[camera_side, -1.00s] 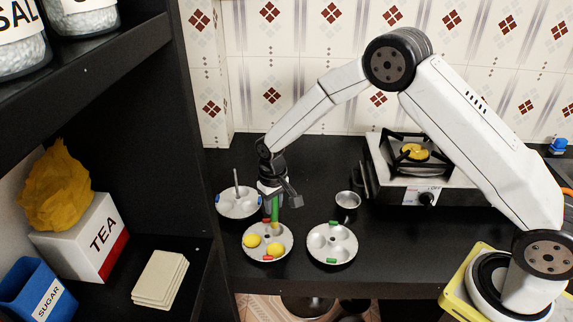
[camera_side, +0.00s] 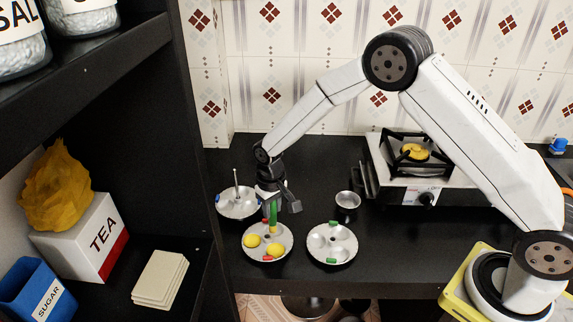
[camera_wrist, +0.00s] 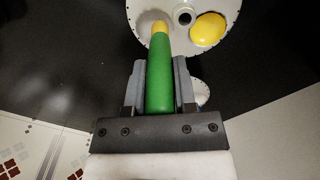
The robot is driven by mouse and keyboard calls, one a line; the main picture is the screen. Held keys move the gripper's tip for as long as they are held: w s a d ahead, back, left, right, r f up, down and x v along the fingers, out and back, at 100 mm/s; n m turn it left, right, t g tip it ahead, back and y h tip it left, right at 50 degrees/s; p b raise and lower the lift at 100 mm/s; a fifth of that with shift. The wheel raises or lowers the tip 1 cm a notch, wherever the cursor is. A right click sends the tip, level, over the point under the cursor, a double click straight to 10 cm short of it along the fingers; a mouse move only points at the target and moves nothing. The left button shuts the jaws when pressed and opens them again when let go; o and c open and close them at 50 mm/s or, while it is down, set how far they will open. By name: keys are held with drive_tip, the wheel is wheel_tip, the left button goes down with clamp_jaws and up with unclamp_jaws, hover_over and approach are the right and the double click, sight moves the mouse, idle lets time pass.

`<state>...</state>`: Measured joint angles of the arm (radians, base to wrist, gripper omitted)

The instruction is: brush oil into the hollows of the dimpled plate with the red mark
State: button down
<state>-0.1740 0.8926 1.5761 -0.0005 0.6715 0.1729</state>
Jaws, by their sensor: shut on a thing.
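The dimpled plate with red marks (camera_side: 277,258) stands on the dark counter. Two of its hollows hold yellow (camera_side: 251,240), and one yellow hollow (camera_wrist: 208,28) shows in the wrist view. My gripper (camera_side: 272,203) is shut on the green handle of a brush (camera_side: 273,211), held upright above this plate. In the wrist view the brush (camera_wrist: 160,75) lies between the fingers of my gripper (camera_wrist: 160,80). Its yellow tip (camera_wrist: 160,27) is at a pale hollow; whether it touches is not clear.
A plate with green marks (camera_side: 345,257) stands right of it, without yellow. A plate with blue marks (camera_side: 226,212) and a thin upright rod is behind left. A small metal cup (camera_side: 347,201) stands behind. A stove (camera_side: 400,190) is at the back right; a shelf (camera_side: 185,140) borders the left.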

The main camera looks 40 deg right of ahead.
drive_tip(key=shift+s, duration=0.3)
drive_tip(key=shift+d, duration=0.2)
drive_tip(key=shift+d, duration=0.55)
drive_tip(key=shift+w+a, duration=0.2)
drive_tip(key=shift+w+a, duration=0.5)
drive_tip(key=shift+a, duration=0.05)
drive_tip(key=shift+s+d, duration=0.15)
drive_tip(key=shift+d, duration=0.05)
idle(0.3)
